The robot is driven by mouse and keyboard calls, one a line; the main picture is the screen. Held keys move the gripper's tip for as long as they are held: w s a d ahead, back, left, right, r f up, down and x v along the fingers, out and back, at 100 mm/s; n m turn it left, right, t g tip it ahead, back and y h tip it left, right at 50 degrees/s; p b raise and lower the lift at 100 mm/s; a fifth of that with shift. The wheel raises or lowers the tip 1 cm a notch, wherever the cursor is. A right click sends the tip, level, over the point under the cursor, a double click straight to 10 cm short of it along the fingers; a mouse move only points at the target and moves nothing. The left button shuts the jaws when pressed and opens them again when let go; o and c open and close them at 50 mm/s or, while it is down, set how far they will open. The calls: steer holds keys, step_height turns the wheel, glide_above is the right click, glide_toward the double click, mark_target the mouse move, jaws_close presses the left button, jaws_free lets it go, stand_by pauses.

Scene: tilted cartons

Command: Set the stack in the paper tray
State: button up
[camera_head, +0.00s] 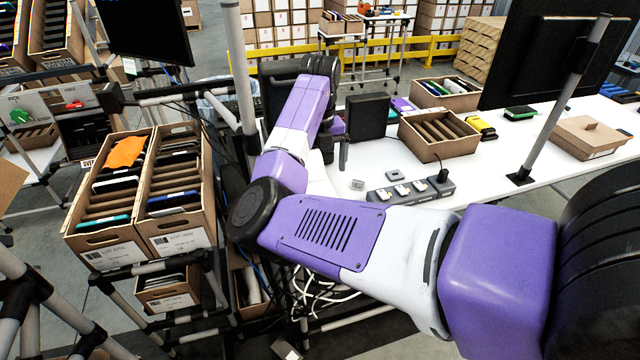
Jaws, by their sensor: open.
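My arm reaches in from the lower right, bends at the left and runs up and back over the white table. My gripper (343,155) is mostly hidden by my own forearm; a dark finger-like part shows beside it, above the table, and it is open. I see nothing held in it. I cannot make out which thing is the stack. No paper tray can be told for sure. An open brown carton (407,134) with slots stands on the table right of my gripper.
Two tilted cartons (119,240) (158,232) with flat items stand on a rack at the left. A post (556,108) and dark screen (535,50) rise at the right. A closed box (590,140) sits farther right.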

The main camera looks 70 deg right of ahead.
steer(key=shift+r, duration=1.45)
